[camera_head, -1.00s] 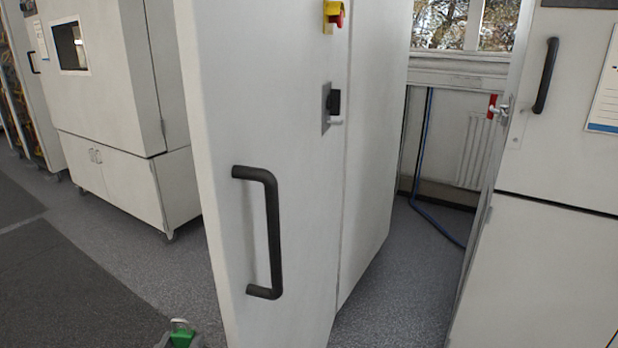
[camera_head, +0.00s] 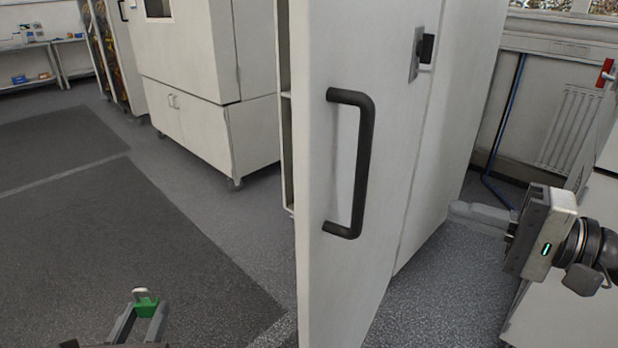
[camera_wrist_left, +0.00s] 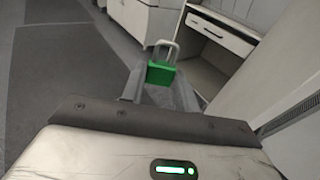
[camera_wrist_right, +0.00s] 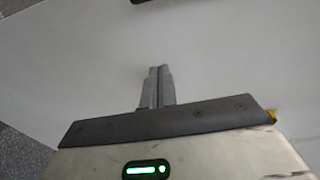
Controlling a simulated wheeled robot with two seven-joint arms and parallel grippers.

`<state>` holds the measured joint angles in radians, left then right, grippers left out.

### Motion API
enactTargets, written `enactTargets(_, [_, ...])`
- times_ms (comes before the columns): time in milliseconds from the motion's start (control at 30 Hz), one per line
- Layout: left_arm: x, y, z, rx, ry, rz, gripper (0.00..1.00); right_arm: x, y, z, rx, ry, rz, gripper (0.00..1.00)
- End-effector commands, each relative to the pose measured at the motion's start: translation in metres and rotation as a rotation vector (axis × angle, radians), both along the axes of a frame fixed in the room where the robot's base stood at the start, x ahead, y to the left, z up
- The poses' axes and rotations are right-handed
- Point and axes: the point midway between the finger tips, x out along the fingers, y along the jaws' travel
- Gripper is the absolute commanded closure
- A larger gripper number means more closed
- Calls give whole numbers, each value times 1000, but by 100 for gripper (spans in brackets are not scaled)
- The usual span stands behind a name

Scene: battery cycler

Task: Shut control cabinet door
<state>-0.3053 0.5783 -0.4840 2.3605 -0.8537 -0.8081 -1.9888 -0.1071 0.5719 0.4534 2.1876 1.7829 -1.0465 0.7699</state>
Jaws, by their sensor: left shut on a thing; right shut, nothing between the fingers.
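The control cabinet door (camera_head: 335,270) is a tall white panel with a black bar handle (camera_head: 362,165). It stands open: cabinet interior (camera_head: 286,150) shows behind its left edge, and a shelved interior (camera_wrist_left: 222,50) shows in the left wrist view. My left gripper (camera_head: 140,318) is at the lower left, shut on a green padlock (camera_head: 146,306), apart from the door. My right gripper (camera_head: 458,210) is right of the handle, shut and empty, its fingers pointing left towards the white panels. In the right wrist view its fingertips (camera_wrist_right: 158,72) lie over a white surface; contact cannot be told.
A black switch (camera_head: 427,48) sits on the white panel above and right of the handle. White cabinets on castors (camera_head: 190,120) stand behind at the left. Grey floor (camera_head: 190,230) is clear at the left. A blue hose (camera_head: 505,115) runs down the back wall.

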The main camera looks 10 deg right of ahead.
Motion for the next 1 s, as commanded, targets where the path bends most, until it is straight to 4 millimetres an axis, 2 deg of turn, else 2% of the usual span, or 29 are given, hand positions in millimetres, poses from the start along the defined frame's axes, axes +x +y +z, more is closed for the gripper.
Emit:
enactTargets(100, [0, 0, -1, 0, -1, -1, 86, -7, 1, 16, 37, -6, 38, 100])
enactTargets(267, [0, 0, 4, 0, -1, 0, 86, -2, 10, 23, 51, -6, 53, 100])
enactTargets(700, [0, 1, 31, 0, -1, 3, 86, 52, 82, 24, 51, -6, 54, 100])
enactTargets(1000, [0, 1, 41, 0, -1, 2, 86, 74, 110, 21, 50, -4, 51, 100])
